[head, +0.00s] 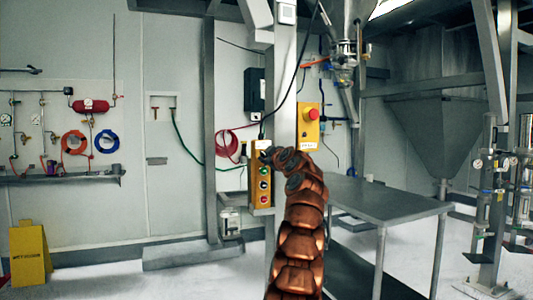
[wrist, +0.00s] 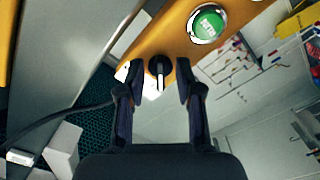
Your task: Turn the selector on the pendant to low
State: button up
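The yellow pendant (head: 262,192) hangs upright by the post in the head view, with green, red and other round controls on its face. In the wrist view the pendant (wrist: 184,36) crosses the top, tilted, with a green button (wrist: 209,24). The black selector (wrist: 160,72) is at its near end, its pale mark running roughly up and down in that picture; its setting labels are not readable. My gripper (wrist: 159,76) is open, its two fingers on either side of the selector with visible gaps. In the head view my arm's end covers the pendant's upper part and the selector.
A metal table (head: 385,203) stands right of the post. A yellow box with a red emergency button (head: 312,113) is on the right of the post. A black cable (wrist: 62,122) runs left of my gripper. A yellow floor sign (head: 30,255) stands far left.

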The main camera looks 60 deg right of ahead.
grip_shut()
dwell(0.3)
